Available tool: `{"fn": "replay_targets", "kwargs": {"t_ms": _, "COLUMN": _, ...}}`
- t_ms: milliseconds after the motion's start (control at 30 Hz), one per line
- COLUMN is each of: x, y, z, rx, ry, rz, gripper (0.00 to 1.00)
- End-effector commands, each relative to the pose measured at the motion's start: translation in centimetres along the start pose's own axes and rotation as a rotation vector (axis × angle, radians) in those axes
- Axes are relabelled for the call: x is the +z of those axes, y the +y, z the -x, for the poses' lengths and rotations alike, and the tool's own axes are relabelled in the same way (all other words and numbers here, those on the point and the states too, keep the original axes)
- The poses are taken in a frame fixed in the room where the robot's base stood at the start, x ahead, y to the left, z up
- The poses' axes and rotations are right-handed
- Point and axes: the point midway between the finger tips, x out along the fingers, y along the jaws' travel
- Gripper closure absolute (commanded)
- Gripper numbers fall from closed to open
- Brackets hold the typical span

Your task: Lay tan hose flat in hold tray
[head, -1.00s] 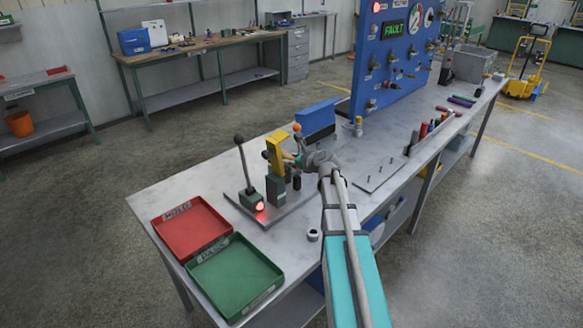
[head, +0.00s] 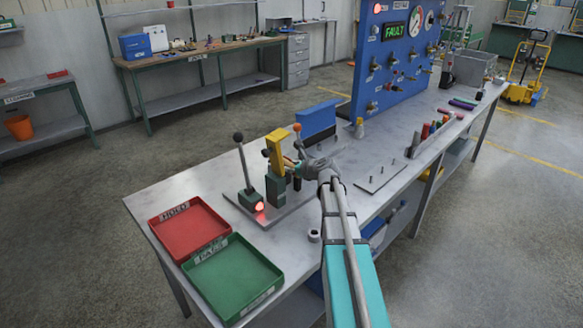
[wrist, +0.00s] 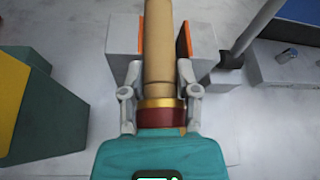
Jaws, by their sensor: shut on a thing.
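The tan hose (wrist: 159,45) runs up the middle of the wrist view, with a dark red and brass collar at its near end. My gripper (wrist: 160,88) has a finger on each side of it and is shut on it. In the head view my gripper (head: 306,168) is over the bench beside the yellow and green press; the hose is too small there to make out clearly. The red tray (head: 222,225) and the green tray (head: 278,270) lie at the bench's near left corner. The red tray's small label seems to read HOLD; nothing lies in either tray.
The yellow and green press (head: 275,160) and a black-knobbed lever (head: 243,165) stand on a metal plate between my gripper and the trays. A blue panel (head: 392,60) stands farther back.

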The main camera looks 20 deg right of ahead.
Motion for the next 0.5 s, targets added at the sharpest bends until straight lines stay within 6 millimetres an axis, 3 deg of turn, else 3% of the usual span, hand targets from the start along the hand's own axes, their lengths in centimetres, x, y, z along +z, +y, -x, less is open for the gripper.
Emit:
{"fn": "replay_targets", "kwargs": {"t_ms": 33, "x": -0.1, "y": 0.02, "z": -0.04, "rx": 0.0, "ry": 0.0, "rz": 0.0, "gripper": 0.55}}
{"fn": "replay_targets", "kwargs": {"t_ms": 200, "x": -0.05, "y": 0.01, "z": -0.02, "rx": 0.0, "ry": 0.0, "rz": 0.0, "gripper": 0.24}}
{"fn": "replay_targets", "kwargs": {"t_ms": 500, "x": -0.05, "y": 0.01, "z": -0.02, "rx": 0.0, "ry": 0.0, "rz": 0.0, "gripper": 0.24}}
